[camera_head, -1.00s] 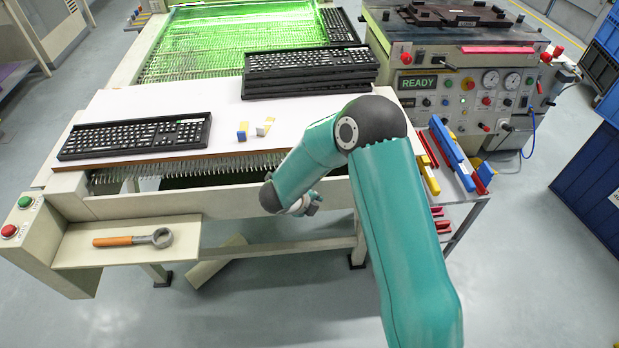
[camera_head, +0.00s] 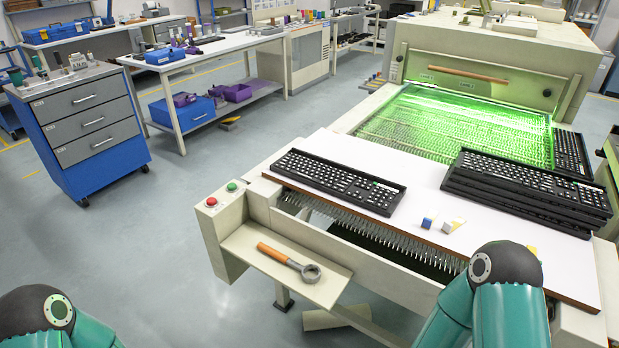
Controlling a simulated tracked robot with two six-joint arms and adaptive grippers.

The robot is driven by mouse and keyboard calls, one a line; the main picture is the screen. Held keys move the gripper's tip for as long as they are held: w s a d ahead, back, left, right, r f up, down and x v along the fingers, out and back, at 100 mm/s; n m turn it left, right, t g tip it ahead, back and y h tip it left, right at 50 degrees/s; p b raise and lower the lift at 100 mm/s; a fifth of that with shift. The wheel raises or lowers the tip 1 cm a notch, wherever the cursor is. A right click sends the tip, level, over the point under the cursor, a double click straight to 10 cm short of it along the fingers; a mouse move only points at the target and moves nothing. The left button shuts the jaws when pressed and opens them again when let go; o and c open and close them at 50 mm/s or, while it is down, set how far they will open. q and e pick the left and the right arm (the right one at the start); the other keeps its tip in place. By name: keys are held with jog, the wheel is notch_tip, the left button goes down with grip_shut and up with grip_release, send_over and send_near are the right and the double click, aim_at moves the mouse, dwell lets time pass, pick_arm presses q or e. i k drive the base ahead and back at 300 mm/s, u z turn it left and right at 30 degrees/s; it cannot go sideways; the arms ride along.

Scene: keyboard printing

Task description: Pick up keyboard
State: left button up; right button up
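A single black keyboard (camera_head: 338,180) with white keys lies flat on the white board (camera_head: 423,247) at the front of the machine. A stack of several black keyboards (camera_head: 525,190) stands on the same board to the right, and another keyboard (camera_head: 571,153) lies behind it beside the green-lit bed. My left arm shows only as a teal joint at the bottom left corner. My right arm shows as a teal joint at the bottom right, in front of the board's front edge. Both grippers are out of the picture.
A small shelf with an orange-handled wrench (camera_head: 289,262) juts out at the machine's front left. Small blue and white blocks (camera_head: 427,222) lie between the keyboard and the stack. A blue drawer cabinet (camera_head: 86,130) stands at the left. Floor between is clear.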

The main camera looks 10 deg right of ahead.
aim_at(377, 195)
jog(key=z, duration=0.25)
jog(key=i, duration=0.2)
jog(key=u, duration=2.7)
jog(key=k, duration=1.45)
jog(key=z, duration=1.25)
jog(key=i, duration=1)
jog(key=z, duration=0.1)
